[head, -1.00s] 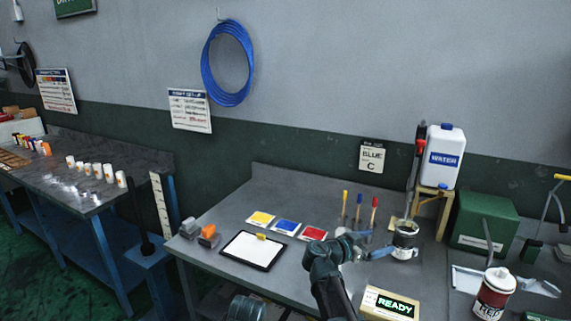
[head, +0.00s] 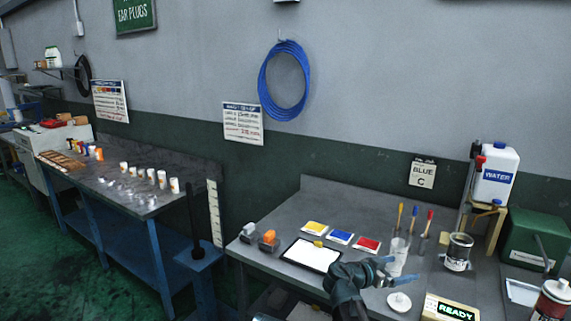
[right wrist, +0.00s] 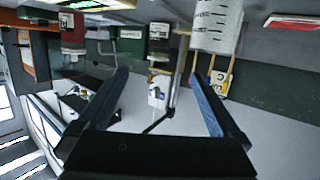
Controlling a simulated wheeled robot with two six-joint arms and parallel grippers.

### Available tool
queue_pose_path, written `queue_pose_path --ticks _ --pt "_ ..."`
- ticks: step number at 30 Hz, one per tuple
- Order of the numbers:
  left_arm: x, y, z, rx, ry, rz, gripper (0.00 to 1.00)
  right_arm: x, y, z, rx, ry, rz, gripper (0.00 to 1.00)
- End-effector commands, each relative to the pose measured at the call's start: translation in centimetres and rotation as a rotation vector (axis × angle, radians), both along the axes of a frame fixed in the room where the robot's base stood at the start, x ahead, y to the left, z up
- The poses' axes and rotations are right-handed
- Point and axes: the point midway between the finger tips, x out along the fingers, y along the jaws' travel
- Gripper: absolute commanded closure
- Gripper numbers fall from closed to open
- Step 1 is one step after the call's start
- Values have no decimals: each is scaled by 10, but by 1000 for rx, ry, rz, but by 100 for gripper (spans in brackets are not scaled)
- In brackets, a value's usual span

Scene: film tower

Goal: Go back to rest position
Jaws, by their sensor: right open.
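My right gripper (head: 381,271) is low in the head view, over the front of the grey bench (head: 280,215). Its jaws are open. In the right wrist view (right wrist: 163,84) the two dark fingers stand wide apart with nothing held between them; the water container (right wrist: 157,95) shows upside down behind the gap. In the head view a clear cup (head: 398,262) stands just beyond the fingers, with a round white lid (head: 399,302) below them. I cannot tell whether the gripper touches either. My left gripper is not in view.
A white board (head: 312,255) lies left of the gripper. A READY sign (head: 449,308) sits at the front right. A blue-legged bench (head: 135,190) is on the left.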

Motion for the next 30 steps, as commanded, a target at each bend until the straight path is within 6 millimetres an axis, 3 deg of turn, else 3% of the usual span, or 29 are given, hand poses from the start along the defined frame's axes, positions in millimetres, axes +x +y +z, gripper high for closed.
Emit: queue_pose_path --ticks 11,17,20,24,30 --pt "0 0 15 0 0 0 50 -33 33 -27 104 246 58 0" --pt "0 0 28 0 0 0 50 -67 72 -52 207 496 165 0" --pt "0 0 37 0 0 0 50 -93 101 -66 273 663 265 0" --pt "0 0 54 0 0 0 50 -147 159 -85 385 966 512 0" --pt "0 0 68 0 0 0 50 -215 231 -96 491 1280 906 0"
